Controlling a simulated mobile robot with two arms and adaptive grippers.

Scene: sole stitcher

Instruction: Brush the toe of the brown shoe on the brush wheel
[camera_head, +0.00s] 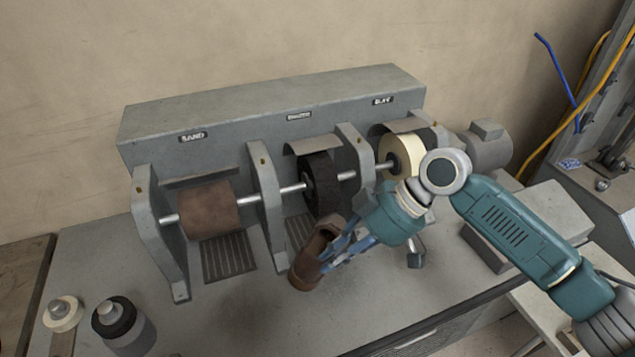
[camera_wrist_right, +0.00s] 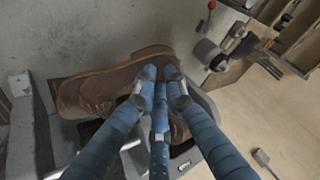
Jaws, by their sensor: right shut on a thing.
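The brown shoe (camera_head: 304,272) is held tilted in front of the machine, below the brush wheel. My right gripper (camera_head: 338,250) is shut on it. In the right wrist view the shoe (camera_wrist_right: 100,88) lies across the fingers (camera_wrist_right: 160,84), its laced front pointing left toward the machine. The black brush wheel (camera_head: 322,183) sits on the shaft in the middle bay. The shoe's upper end is close to the wheel's lower edge in the head view; I cannot tell whether they touch. My left gripper is not in view.
A brown sanding drum (camera_head: 209,209) is left of the brush and a cream wheel (camera_head: 405,153) is right of it. Grey upright supports (camera_head: 265,205) divide the bays. Two capped containers (camera_head: 62,313) (camera_head: 124,328) stand at the bench's lower left. The front bench is otherwise mostly clear.

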